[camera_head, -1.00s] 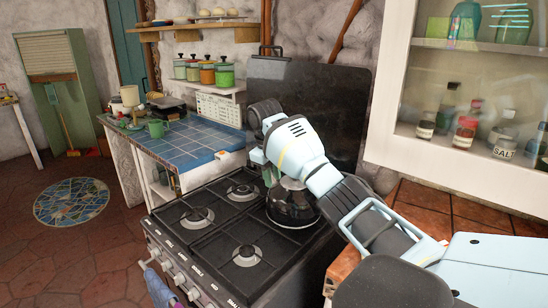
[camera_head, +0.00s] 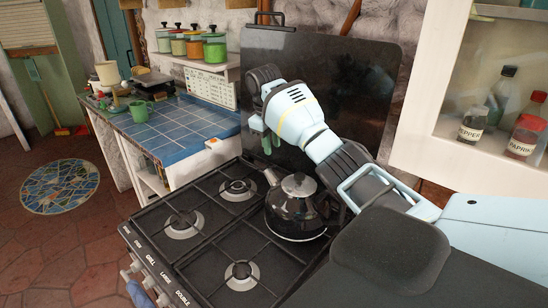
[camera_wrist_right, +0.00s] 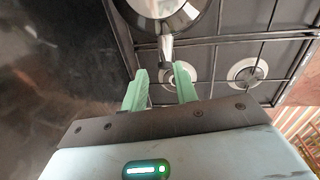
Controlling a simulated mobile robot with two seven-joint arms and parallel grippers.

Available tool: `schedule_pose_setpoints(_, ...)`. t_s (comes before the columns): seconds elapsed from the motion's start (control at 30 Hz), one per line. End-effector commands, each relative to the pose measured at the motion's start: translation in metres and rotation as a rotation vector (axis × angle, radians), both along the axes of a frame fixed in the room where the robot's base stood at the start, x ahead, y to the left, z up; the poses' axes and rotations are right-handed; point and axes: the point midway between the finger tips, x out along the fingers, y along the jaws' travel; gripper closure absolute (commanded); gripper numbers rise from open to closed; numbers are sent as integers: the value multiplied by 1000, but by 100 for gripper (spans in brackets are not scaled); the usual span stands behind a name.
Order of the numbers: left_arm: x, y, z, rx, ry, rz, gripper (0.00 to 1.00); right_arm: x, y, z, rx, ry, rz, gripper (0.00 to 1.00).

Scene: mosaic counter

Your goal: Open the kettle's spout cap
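The dark, shiny kettle (camera_head: 292,212) stands on the back right burner of the stove. Its spout (camera_head: 271,177) points up and left in the head view. My right gripper (camera_head: 269,146) is above and behind the spout, with its green fingers hanging down. In the right wrist view the kettle (camera_wrist_right: 150,12) is at the top, and its spout (camera_wrist_right: 166,48) points toward the gap between the fingers of my right gripper (camera_wrist_right: 160,73). These fingers are apart and nothing is between them. I cannot make out the spout cap clearly. My left gripper is not in view.
The black stove top (camera_head: 203,258) has several burners with grates. A dark upright panel (camera_head: 345,100) stands close behind the kettle and my right arm. A white cabinet (camera_head: 425,130) is at the right. A blue-tiled counter (camera_head: 185,125) adjoins the stove on the left.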

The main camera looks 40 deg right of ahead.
Motion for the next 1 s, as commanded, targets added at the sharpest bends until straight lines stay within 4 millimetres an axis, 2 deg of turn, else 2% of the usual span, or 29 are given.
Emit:
schedule_pose_setpoints(0.27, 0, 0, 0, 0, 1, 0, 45, 0, -1, -5, 0, 2, 0, 71)
schedule_pose_setpoints(0.7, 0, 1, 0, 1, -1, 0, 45, 1, -10, -63, 1, 2, 0, 71)
schedule_pose_setpoints(1.0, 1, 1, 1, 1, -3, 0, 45, 1, -12, -78, 1, 1, 0, 71)
